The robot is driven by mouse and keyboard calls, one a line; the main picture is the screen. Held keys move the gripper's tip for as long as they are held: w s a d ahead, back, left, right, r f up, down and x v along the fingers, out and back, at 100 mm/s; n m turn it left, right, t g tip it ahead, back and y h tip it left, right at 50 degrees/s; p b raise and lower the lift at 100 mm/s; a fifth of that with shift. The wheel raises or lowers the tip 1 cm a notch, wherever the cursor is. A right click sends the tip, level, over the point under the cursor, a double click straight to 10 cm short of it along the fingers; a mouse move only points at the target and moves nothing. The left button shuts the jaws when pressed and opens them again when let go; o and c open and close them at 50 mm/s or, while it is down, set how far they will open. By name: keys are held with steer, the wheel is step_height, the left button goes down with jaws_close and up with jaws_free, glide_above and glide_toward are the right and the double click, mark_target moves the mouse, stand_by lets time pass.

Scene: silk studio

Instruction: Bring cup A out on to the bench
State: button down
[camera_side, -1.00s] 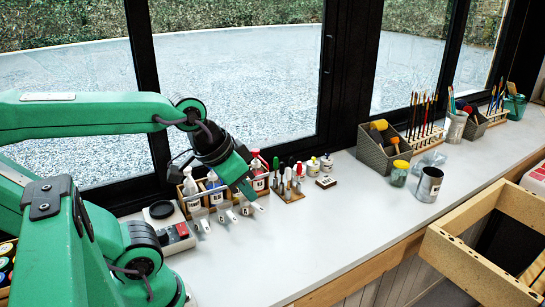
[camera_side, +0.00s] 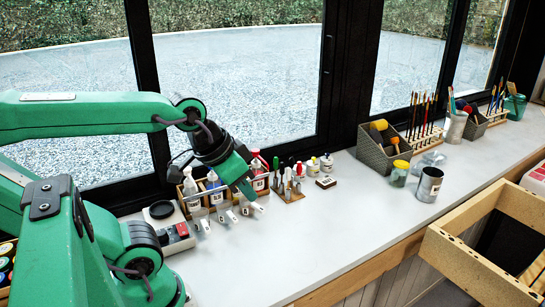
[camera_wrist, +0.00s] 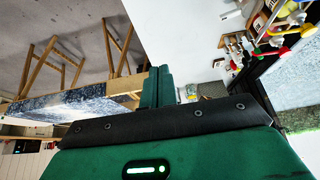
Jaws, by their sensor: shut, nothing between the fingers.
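A grey metal cup (camera_side: 429,184) with a white label stands upright on the white bench (camera_side: 330,225), right of centre in the side view. Its label is too small to read, so I cannot tell whether it is cup A. My gripper (camera_side: 249,190) is shut and empty, pointing down over the front of a wooden bottle rack (camera_side: 272,179), far to the left of the cup. In the wrist view my gripper's green fingers (camera_wrist: 158,86) are together with nothing between them.
A grey bin (camera_side: 380,155), a yellow-lidded jar (camera_side: 400,173) and a clear container (camera_side: 428,162) stand near the cup. Small tools (camera_side: 289,186) stand right of my gripper. Brush holders line the window side. The middle bench is clear; a wooden frame (camera_side: 480,262) lies at front right.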

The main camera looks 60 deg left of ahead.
stand_by(0.4)
steer(key=c, duration=1.4)
jaws_free()
steer(key=shift+w, duration=0.1)
steer(key=m+g, duration=0.5)
steer(key=m, duration=1)
glide_above(259, 207)
steer(key=f, duration=1.5)
steer(key=shift+d+f, duration=0.15)
steer(key=shift+d, duration=0.05)
steer(key=shift+a+f+m+g, duration=0.3)
steer(key=shift+f, duration=0.1)
